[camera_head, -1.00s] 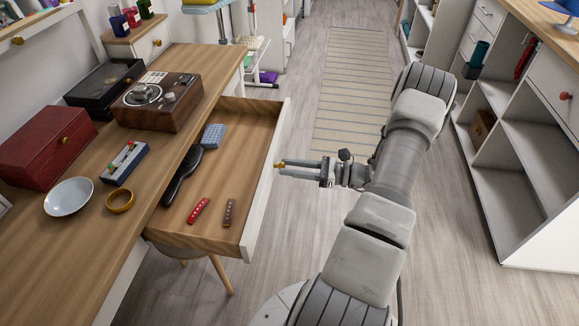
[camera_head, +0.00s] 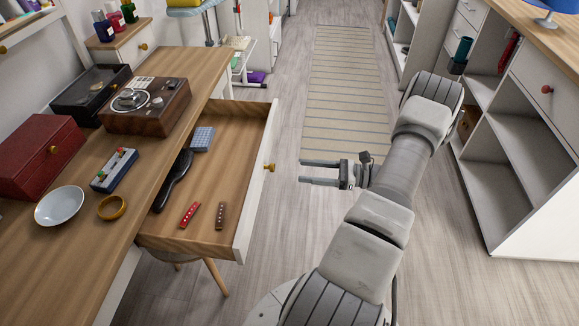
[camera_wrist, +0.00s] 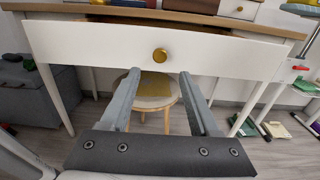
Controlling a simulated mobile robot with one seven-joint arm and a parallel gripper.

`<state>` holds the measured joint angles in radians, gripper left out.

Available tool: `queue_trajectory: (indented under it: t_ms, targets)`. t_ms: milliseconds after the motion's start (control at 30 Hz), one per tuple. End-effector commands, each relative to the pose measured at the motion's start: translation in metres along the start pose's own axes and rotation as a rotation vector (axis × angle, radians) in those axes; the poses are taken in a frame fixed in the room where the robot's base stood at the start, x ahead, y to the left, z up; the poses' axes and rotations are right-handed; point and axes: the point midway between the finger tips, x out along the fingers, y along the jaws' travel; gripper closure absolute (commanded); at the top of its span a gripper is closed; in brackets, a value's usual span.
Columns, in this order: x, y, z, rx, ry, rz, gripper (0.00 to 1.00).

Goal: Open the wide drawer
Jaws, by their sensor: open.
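The wide drawer (camera_head: 225,165) stands pulled out from the desk in the head view, its inside showing. Its white front and round brass knob (camera_head: 270,167) face my gripper. In the wrist view the white drawer front (camera_wrist: 95,50) spans the picture, with the knob (camera_wrist: 160,55) near its middle. My gripper (camera_head: 302,172) is open and empty, to the right of the knob and clear of it. In the wrist view its two fingers (camera_wrist: 158,76) point toward the drawer front, spread to either side below the knob.
The drawer holds a black brush (camera_head: 174,180), a blue-grey block (camera_head: 202,138), a red harmonica-like item (camera_head: 189,214) and a brown one (camera_head: 221,215). A stool (camera_wrist: 152,92) stands under the desk. White cubby shelving (camera_head: 515,160) is on the right. The striped rug (camera_head: 345,100) is clear.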

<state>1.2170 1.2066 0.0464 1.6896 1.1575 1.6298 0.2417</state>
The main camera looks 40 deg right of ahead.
Motion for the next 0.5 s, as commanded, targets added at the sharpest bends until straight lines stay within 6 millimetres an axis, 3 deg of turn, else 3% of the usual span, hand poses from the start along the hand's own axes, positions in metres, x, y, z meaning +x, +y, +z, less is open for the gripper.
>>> queue_trajectory:
  t_ms: [200, 500]
  targets:
    - [-0.054, 0.0, 0.0, -0.001, 0.001, -0.003, 0.38]
    - [-0.091, 0.0, 0.0, 0.0, 0.0, 0.0, 0.38]
